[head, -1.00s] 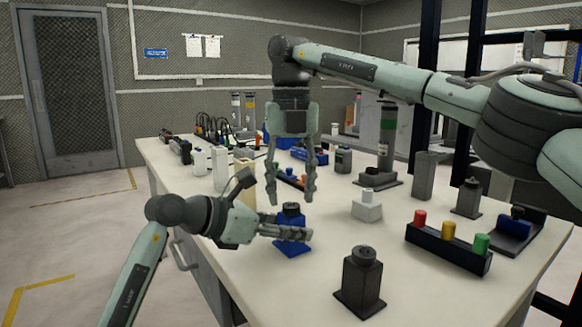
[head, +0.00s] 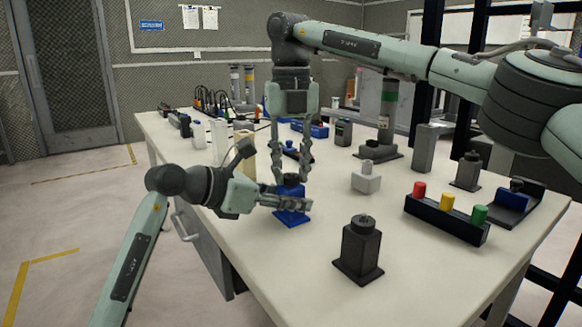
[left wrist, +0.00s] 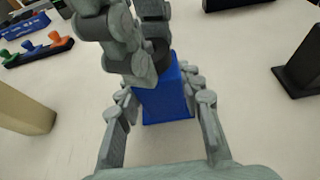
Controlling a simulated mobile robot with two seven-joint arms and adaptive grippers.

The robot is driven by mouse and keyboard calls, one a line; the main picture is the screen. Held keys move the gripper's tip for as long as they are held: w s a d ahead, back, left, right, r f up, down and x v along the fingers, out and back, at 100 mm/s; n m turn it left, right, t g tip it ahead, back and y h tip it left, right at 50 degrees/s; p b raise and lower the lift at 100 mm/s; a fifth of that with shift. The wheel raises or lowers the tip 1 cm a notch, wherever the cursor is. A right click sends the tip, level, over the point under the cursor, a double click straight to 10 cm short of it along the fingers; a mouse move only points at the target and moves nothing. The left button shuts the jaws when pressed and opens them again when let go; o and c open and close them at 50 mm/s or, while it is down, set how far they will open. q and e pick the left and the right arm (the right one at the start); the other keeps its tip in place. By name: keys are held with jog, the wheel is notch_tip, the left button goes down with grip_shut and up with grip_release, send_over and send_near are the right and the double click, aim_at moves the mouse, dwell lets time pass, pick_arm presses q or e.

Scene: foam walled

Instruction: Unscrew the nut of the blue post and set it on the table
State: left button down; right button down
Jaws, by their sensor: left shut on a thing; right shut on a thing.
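The blue post (head: 291,218) stands upright on the table. Its dark nut (head: 291,180) sits at its top. My left gripper (head: 300,204) comes in low from the left and is shut on the blue post. In the left wrist view the blue post (left wrist: 166,98) stands between the left fingers. My right gripper (head: 291,178) points straight down from above and is shut on the nut, its fingers on either side. In the left wrist view the right fingers hide most of the nut.
A dark grey post (head: 360,248) stands at the front right. A small white block (head: 366,178) and a black holder (head: 446,218) with red, yellow and green pegs are to the right. A cream block (head: 245,152) stands behind my left gripper. The table's front left edge (head: 245,275) is clear.

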aim_at(291, 173)
jog(key=n, duration=0.5)
jog(key=shift+n, duration=0.3)
jog(key=n, duration=0.4)
jog(key=shift+r, duration=0.2)
jog(key=shift+r, duration=0.95)
jog(key=shift+r, duration=2)
pick_arm(q)
jog(key=c, duration=0.9)
grip_release()
